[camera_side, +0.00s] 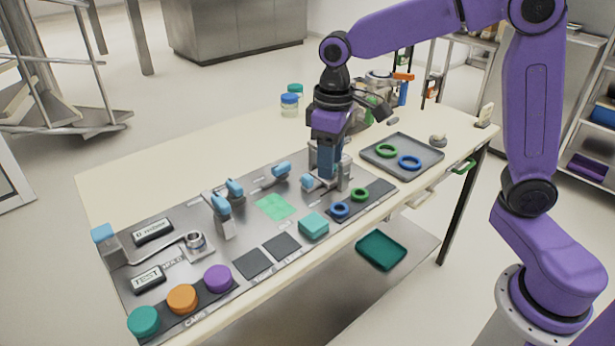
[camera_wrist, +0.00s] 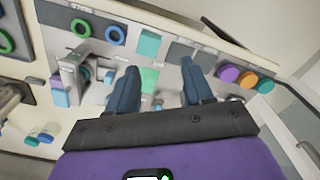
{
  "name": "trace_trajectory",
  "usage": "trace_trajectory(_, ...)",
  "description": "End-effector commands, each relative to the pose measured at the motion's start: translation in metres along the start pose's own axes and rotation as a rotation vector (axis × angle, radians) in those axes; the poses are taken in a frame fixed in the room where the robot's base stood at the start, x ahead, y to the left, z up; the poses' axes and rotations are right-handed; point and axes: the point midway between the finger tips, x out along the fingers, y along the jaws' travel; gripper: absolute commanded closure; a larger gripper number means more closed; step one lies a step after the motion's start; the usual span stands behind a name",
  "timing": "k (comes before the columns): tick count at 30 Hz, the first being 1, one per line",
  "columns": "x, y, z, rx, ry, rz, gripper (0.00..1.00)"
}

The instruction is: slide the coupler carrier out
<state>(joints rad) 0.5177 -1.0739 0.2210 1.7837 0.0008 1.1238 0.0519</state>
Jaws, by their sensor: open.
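My gripper (camera_side: 328,172) points down over the right part of the grey panel. In the wrist view my gripper (camera_wrist: 160,72) is open, with nothing between its two blue-grey fingers. A metal fixture (camera_side: 344,176) with a light blue handle (camera_side: 307,182) stands close to my fingers; it may be the coupler carrier, but no label confirms this. In the wrist view this fixture (camera_wrist: 72,72) and its blue handle (camera_wrist: 58,93) lie left of the fingers, apart from them. The arm and fingers partly hide the fixture in the side view.
The panel (camera_side: 160,258) also carries blue-handled clamps (camera_side: 222,208), a green patch (camera_side: 276,207), a teal block (camera_side: 314,226), blue and green rings (camera_side: 340,209) and coloured caps (camera_side: 182,298). A grey tray (camera_side: 425,169) with two rings lies at right. Jars (camera_side: 289,106) stand behind.

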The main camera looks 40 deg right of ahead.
Motion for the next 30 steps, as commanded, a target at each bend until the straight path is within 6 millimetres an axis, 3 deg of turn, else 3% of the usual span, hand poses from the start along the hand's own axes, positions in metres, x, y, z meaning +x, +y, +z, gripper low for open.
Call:
trace_trajectory(3,0.002,0.029,-0.035,0.104,-0.004,0.001,0.49)
trace_trajectory(9,0.009,0.085,-0.080,0.272,-0.008,0.003,0.49)
trace_trajectory(18,0.021,0.160,-0.110,0.466,-0.012,0.004,0.49)
trace_trajectory(26,0.029,0.176,-0.113,0.506,-0.014,0.004,0.49)
trace_trajectory(30,0.046,0.176,-0.112,0.505,-0.017,0.004,0.49)
